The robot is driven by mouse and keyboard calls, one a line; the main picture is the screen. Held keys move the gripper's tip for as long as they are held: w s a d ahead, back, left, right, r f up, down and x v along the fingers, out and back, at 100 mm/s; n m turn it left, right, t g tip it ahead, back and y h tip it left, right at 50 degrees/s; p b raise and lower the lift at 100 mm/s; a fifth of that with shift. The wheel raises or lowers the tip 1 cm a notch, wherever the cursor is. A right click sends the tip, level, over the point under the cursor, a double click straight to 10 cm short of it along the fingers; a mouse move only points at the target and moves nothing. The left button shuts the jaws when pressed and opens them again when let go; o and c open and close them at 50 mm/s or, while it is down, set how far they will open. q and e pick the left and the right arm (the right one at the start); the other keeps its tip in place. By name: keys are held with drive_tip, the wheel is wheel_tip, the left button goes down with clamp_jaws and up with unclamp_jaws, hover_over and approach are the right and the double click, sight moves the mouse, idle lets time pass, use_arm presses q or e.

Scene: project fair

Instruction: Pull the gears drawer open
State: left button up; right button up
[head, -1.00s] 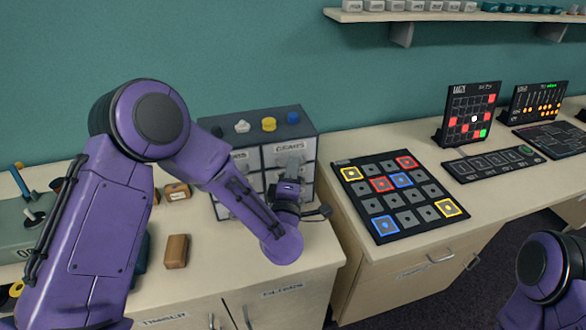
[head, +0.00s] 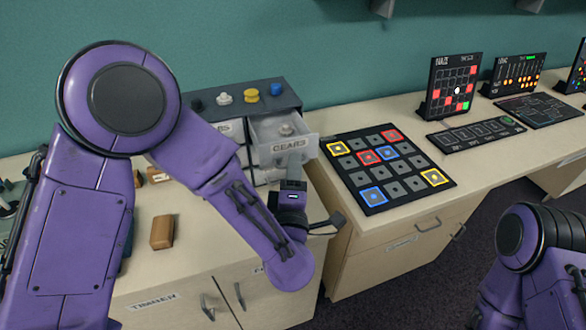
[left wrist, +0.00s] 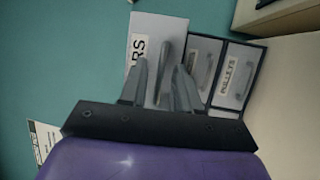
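The gears drawer (head: 285,146) stands pulled out of the small grey drawer cabinet (head: 268,103). A pale gear-like piece (head: 287,130) shows inside it. My left gripper (head: 293,168) is at the drawer's front, just below the GEARS label. In the left wrist view, the drawer front (left wrist: 150,30) shows part of its label, and my left gripper's fingers (left wrist: 160,88) lie on both sides of its bar handle (left wrist: 162,60), apparently shut on it. My right gripper is out of view; only part of my right arm shows at the lower right.
Several small knobs and gears, one yellow (head: 250,95), stand on the cabinet top. A brown block (head: 162,232) lies on the counter to the left. A black board with coloured tiles (head: 385,175) lies close on the right. A closed PULLEYS drawer (left wrist: 232,75) shows in the left wrist view.

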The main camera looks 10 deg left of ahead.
use_arm(q)
drive_tip(key=b+v, duration=0.3)
drive_tip(key=v, duration=0.7)
drive_tip(key=shift+s+b, duration=0.25)
drive_tip(key=shift+b, duration=0.15)
drive_tip(key=shift+d+f, duration=0.1)
